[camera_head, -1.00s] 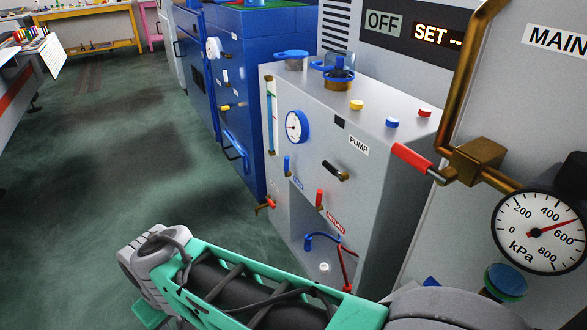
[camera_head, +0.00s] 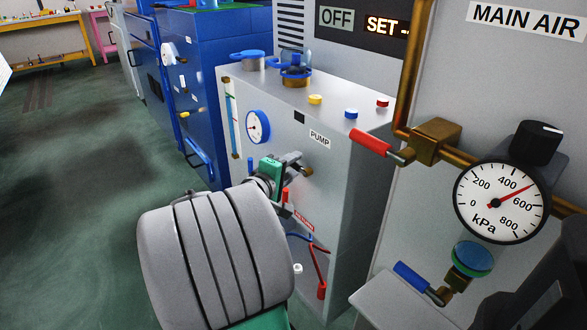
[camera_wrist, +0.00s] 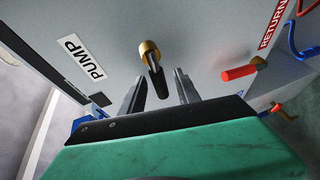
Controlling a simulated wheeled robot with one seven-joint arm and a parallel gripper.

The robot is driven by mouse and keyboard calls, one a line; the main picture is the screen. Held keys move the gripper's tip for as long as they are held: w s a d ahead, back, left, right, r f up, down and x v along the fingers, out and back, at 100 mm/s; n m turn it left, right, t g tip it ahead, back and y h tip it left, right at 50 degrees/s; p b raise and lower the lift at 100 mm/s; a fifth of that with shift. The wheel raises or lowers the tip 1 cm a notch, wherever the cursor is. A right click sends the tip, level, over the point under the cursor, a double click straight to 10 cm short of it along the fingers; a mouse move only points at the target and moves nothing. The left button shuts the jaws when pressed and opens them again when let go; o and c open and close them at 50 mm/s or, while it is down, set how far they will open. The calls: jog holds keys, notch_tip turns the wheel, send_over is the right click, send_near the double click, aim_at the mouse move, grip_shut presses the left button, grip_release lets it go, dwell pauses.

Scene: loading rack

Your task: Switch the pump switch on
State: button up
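The pump switch is a black lever on a brass base on the grey panel's front. The wrist view shows the switch (camera_wrist: 156,80) near the white PUMP label (camera_wrist: 83,60). In the head view its brass base (camera_head: 308,172) shows below the PUMP label (camera_head: 320,139), and the lever is mostly hidden by my gripper (camera_head: 290,165). My gripper (camera_wrist: 160,77) is open, with its two dark fingers on either side of the lever's end. A gap shows on both sides of the lever. I cannot tell how deep the lever sits between the fingers.
A red RETURN handle (camera_wrist: 240,72) sticks out right of the switch in the wrist view. A round gauge (camera_head: 257,127) is left of it in the head view. The MAIN AIR panel with a red valve handle (camera_head: 356,142) and kPa gauge (camera_head: 499,202) stands at the right.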

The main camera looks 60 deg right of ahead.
jog(key=shift+d, duration=0.45)
grip_shut()
dwell(0.4)
